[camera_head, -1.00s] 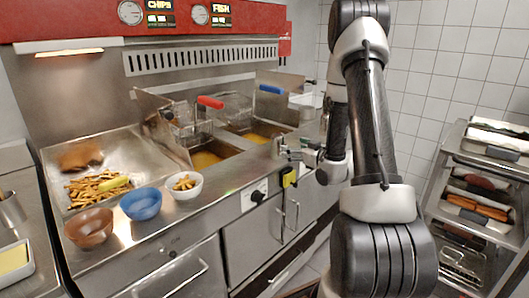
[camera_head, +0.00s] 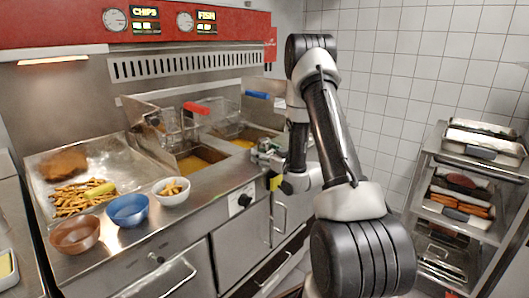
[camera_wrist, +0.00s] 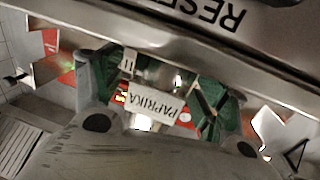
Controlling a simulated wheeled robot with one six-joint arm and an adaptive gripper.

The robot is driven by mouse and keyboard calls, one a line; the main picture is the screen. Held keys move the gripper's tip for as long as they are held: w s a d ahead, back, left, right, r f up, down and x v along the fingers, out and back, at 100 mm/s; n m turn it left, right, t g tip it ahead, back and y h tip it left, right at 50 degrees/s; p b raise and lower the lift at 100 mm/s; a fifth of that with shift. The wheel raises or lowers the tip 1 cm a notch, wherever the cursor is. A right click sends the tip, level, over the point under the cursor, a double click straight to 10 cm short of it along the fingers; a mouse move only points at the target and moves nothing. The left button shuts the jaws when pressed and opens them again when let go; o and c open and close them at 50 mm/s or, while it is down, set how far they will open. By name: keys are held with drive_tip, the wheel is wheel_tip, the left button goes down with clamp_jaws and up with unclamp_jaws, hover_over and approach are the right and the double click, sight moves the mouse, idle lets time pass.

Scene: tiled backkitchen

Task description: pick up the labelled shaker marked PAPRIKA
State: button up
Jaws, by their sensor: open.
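The white PAPRIKA label (camera_wrist: 152,101) shows upside down in the wrist view, between the two fingers of my gripper (camera_wrist: 158,90). The shaker's body behind the label is mostly hidden, and I cannot tell whether the fingers touch it. The fingers are apart, with green inner sides left and right of the label. In the head view my gripper (camera_head: 264,158) is small, at the right end of the fryer counter. I cannot make out the shaker there.
A metal edge lettered RESE (camera_wrist: 207,12) crosses the top of the wrist view. The fryer counter holds a blue bowl (camera_head: 128,211), a brown bowl (camera_head: 73,235), a white bowl (camera_head: 171,191) and fryer baskets (camera_head: 182,128). A tray rack (camera_head: 425,190) stands at right.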

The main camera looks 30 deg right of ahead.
drive_tip(key=c, duration=1.2)
